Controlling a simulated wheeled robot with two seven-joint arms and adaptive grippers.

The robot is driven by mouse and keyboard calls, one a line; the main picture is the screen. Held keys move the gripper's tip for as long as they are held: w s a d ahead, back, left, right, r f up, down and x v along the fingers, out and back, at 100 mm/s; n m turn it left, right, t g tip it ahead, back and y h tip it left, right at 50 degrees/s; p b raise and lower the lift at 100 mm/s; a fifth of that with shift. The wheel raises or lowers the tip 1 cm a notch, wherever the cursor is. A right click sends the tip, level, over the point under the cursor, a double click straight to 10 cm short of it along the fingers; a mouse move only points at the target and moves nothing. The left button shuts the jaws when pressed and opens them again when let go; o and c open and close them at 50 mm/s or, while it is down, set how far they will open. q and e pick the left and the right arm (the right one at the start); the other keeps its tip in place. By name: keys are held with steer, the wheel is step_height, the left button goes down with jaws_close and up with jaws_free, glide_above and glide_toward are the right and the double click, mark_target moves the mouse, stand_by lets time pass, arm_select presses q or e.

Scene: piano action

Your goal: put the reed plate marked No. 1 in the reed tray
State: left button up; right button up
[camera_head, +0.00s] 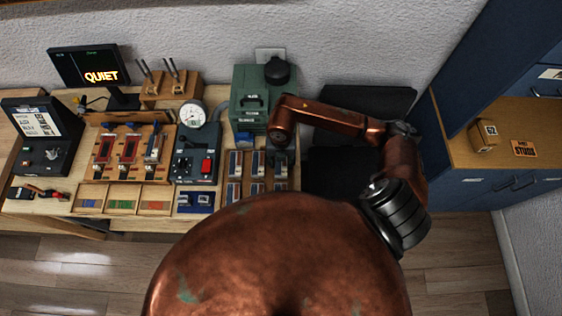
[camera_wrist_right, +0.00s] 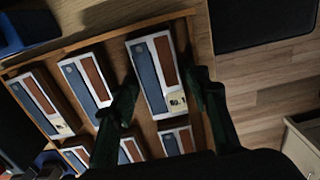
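Several reed plates lie in rows in a wooden rack (camera_head: 229,204), each with a blue and a brown strip on a pale body. My right gripper (camera_head: 277,160) is over the rack's right side in the head view. In the right wrist view its fingers (camera_wrist_right: 161,82) stand apart, either side of one reed plate (camera_wrist_right: 148,77) at the rack's corner. A shallow tray (camera_head: 122,211) with blue, green and red compartments is at the left front. My left gripper is out of view.
A grey device with a dial (camera_head: 197,150) stands left of the rack, and a green box (camera_head: 248,97) behind it. A wooden stand with reed-like parts (camera_head: 128,150) is behind the coloured tray. A dark chair (camera_head: 365,103) is at the right.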

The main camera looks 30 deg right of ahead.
mark_target(281, 164)
steer(key=shift+r, duration=0.2)
step_height(281, 164, up, 12)
stand_by(0.4)
stand_by(0.5)
